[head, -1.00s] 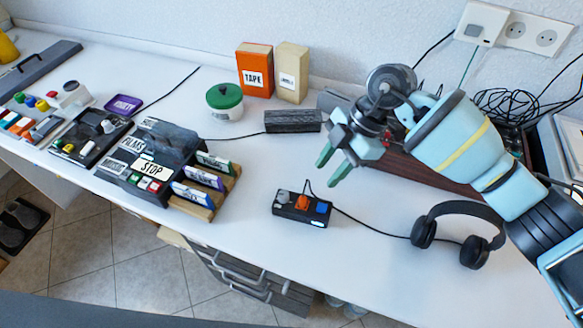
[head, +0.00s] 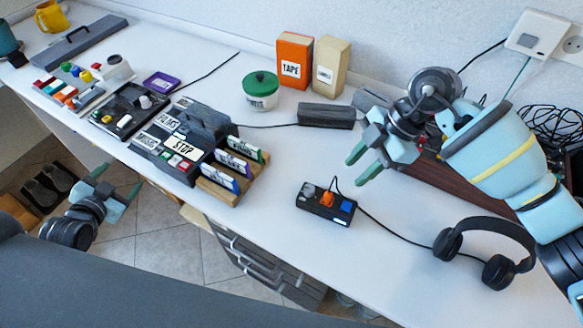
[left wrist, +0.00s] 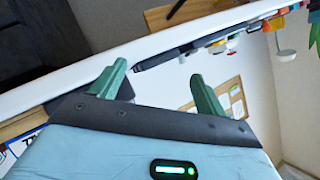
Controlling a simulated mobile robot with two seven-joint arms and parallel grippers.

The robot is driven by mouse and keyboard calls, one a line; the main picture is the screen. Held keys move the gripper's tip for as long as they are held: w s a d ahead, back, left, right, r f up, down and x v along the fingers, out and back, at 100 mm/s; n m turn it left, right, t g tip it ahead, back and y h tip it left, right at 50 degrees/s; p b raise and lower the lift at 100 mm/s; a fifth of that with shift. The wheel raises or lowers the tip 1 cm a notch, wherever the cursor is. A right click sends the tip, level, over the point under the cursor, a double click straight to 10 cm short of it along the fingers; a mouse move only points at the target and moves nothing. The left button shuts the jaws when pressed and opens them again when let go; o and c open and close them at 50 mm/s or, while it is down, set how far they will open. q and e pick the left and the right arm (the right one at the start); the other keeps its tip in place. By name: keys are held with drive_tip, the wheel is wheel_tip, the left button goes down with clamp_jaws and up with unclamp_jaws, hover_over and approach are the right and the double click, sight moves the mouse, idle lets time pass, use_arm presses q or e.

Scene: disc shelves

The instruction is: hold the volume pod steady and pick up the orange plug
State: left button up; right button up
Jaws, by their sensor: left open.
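The volume pod, a small black box (head: 314,208), lies on the white desk in the head view. The orange plug (head: 327,199) stands in its top between a grey knob (head: 308,189) and a blue piece (head: 346,206). A thin black cable rises by the plug. My right gripper (head: 360,168) is open and empty, above and slightly right of the pod, not touching it. My left gripper (head: 118,180) is open and empty, off the desk's front edge at the left, far from the pod. Its spread green fingers also show in the left wrist view (left wrist: 157,76).
Headphones (head: 487,240) lie right of the pod. A dark deck with a STOP label (head: 180,143) and a wooden disc rack (head: 222,192) stand left. A green-lidded jar (head: 260,92) and an orange TAPE box (head: 293,62) stand behind. Desk around the pod is mostly clear.

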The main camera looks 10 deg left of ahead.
use_arm(q)
drive_tip(key=w+d+r+m+t+h, duration=0.2)
drive_tip(key=w+d+r+h, duration=0.15)
drive_tip(key=w+r, duration=0.95)
drive_tip(key=w+d+r+m+g+h, duration=0.1)
drive_tip(key=w+d+h, duration=0.15)
drive_tip(key=d, duration=0.65)
drive_tip(key=w+d+f+m+g+h, duration=0.1)
drive_tip(key=w+d+m+g+h, duration=0.2)
drive_tip(key=d, duration=0.9)
drive_tip(key=m+g+y, duration=0.1)
drive_tip(key=m+g, duration=0.8)
drive_tip(key=g, duration=0.2)
hover_over(305, 187)
drive_tip(key=w+a, duration=0.2)
wheel_tip(305, 187, down, 5)
drive_tip(key=shift+s+f+g+y, duration=0.25)
drive_tip(key=shift+s+g+y, duration=0.35)
drive_tip(key=shift+s, duration=0.05)
